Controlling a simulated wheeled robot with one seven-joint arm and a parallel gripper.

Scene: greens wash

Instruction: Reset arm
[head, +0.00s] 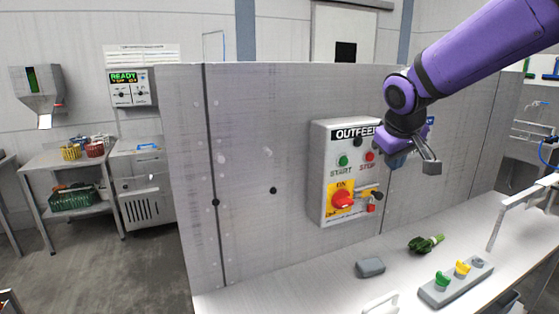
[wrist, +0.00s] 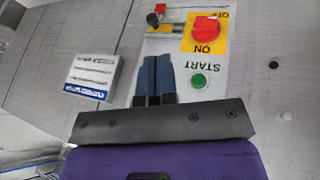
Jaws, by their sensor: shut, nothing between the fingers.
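My purple arm reaches in from the upper right in the head view. My gripper (head: 430,160) is in front of the wall panel, just right of the outfeed control box (head: 322,175). In the wrist view the two blue fingers of my gripper (wrist: 154,75) lie together, shut and empty, in front of the box face. The box carries a green START button (head: 343,160), a red STOP button (head: 370,156) and a red rotary knob (head: 343,199) on a yellow plate. The knob also shows in the wrist view (wrist: 207,28). Whether the fingers touch the box I cannot tell.
Below, the pale counter (head: 300,288) holds a grey block (head: 370,267), a bunch of greens (head: 425,243) and a button strip (head: 455,283). A white rail (head: 510,205) stands at the right. A READY panel (head: 130,88) and a side table (head: 75,160) stand at the left.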

